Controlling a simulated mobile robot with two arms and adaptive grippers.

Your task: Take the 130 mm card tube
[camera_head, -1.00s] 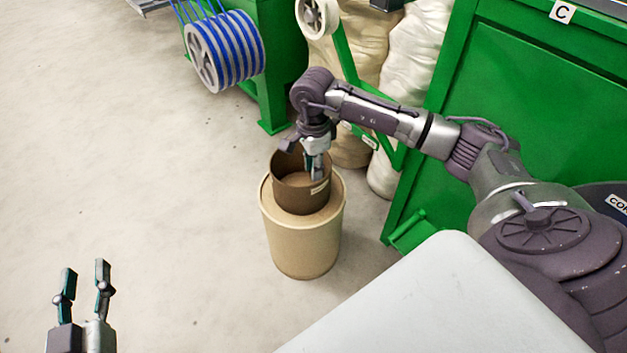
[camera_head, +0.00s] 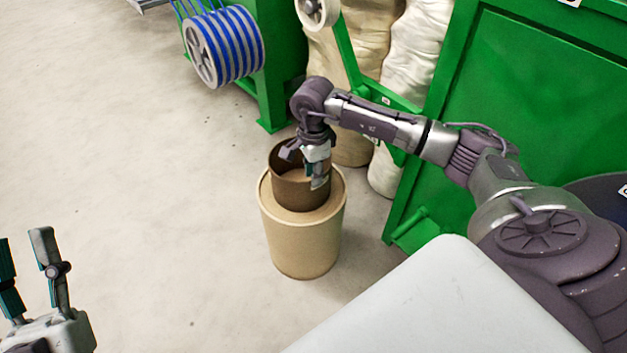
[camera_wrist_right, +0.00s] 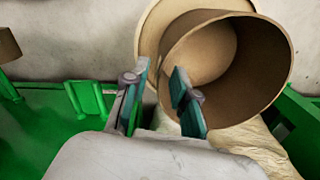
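The card tube (camera_head: 287,193) is a short, wide brown cylinder, open at the top. It stands on a beige drum (camera_head: 300,245). My right gripper (camera_head: 317,174) points down at the tube's rim on the near right side. In the right wrist view, the open fingers (camera_wrist_right: 160,92) straddle the wall of the tube (camera_wrist_right: 255,70): one finger is over the opening, the other outside. A gap shows between them, and I cannot tell whether either touches the card. My left gripper (camera_head: 28,262) is open and empty at the lower left, partly cut off by the frame edge.
A reel of blue cable (camera_head: 222,47) hangs on a green machine at the back. Pale sacks (camera_head: 408,75) stand behind the drum. A large green cabinet (camera_head: 540,110) is at the right. The grey floor (camera_head: 120,150) on the left is clear.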

